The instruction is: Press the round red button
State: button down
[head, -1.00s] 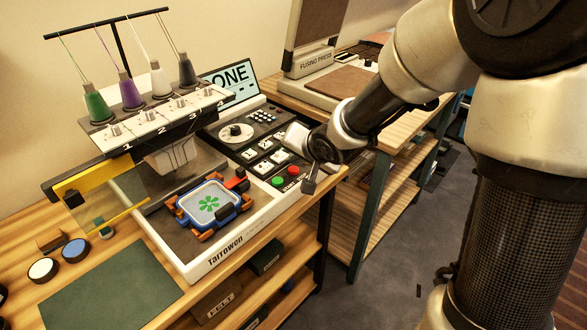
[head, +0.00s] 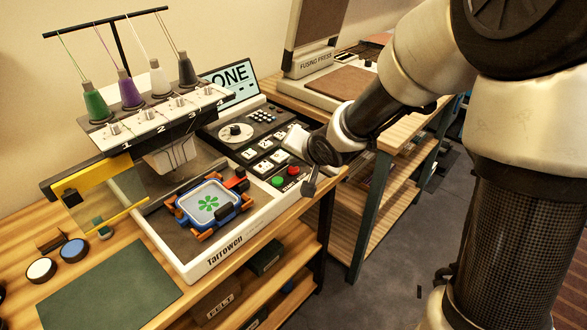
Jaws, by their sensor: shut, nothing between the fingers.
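My gripper (head: 309,187) is at the right edge of this panel, just right of the red button in the picture. It is shut and empty. My wrist partly hides its shape and the panel behind the button. I cannot tell whether the gripper touches the machine; the red button's face shows.
A hoop (head: 208,204) with a green flower sits on the machine. White keys and a dial (head: 235,132) are behind the buttons. Thread spools (head: 131,93) stand above. A fusing press (head: 335,85) is on the table behind. A green mat (head: 110,285) lies at the front left.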

aim_at(295, 172)
jog(key=shift+f+b, duration=0.3)
jog(key=shift+f, duration=0.15)
jog(key=shift+r, duration=0.15)
dwell(0.4)
jog(key=shift+r+p, duration=0.7)
jog(key=shift+p, duration=0.3)
notch_tip(295, 172, up, 5)
jog(key=p, duration=0.5)
jog(key=shift+r, duration=0.1)
